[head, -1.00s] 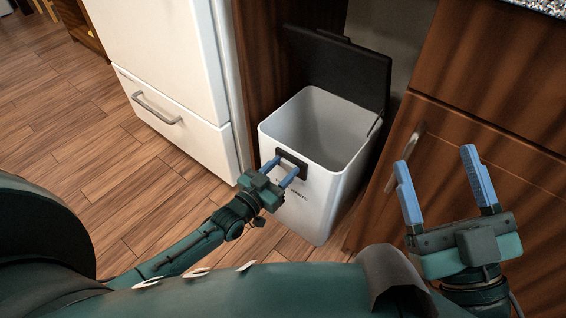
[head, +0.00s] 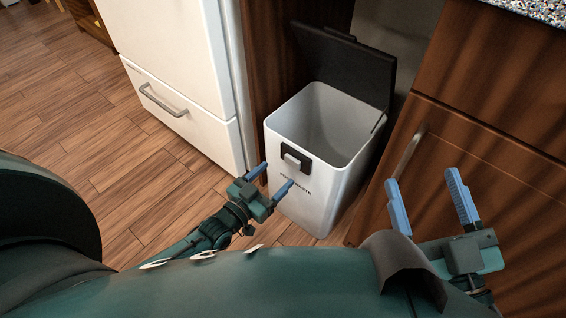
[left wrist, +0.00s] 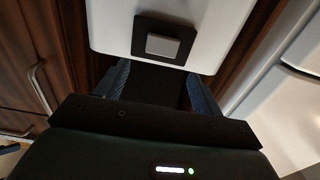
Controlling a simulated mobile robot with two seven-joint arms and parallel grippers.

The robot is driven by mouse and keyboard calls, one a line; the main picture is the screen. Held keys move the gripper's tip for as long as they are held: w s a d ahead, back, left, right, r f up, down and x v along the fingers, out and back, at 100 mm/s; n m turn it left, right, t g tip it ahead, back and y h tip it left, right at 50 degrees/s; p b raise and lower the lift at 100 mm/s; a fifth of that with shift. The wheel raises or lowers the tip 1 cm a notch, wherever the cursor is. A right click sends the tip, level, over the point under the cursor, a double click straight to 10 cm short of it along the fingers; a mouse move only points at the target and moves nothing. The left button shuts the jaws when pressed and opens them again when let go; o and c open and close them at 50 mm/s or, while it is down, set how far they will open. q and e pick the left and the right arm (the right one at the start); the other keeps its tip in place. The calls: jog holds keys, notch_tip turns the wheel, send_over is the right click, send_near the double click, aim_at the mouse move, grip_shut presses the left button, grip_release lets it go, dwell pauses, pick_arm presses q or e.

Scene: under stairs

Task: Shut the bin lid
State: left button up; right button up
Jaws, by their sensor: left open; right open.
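The white bin (head: 318,197) stands between the fridge and the wooden cabinet. Its black lid (head: 345,64) is raised, tilted up at the back, and the bin's inside looks empty. A black latch plate with a grey button (head: 296,160) is on the bin's front; the left wrist view shows the button (left wrist: 162,46) close up. My left gripper (head: 272,181) is open and empty, just in front of the bin and below the latch. In the left wrist view its blue fingers (left wrist: 155,88) point toward the bin's front. My right gripper (head: 426,190) is open and empty, right of the bin before the cabinet.
A white fridge (head: 165,60) with a lower drawer stands left of the bin. The wooden cabinet (head: 490,135) with a metal handle (head: 408,155) is close on the right, under a speckled countertop (head: 540,8). The wooden floor (head: 110,165) at left is clear.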

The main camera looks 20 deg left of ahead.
pick_arm(q)
jog(key=p+v, duration=0.1)
jog(key=v, duration=0.6)
jog(key=shift+s+p, duration=0.3)
jog(key=shift+p, duration=0.1)
jog(key=shift+a+r, duration=0.1)
jog(key=shift+r, duration=0.05)
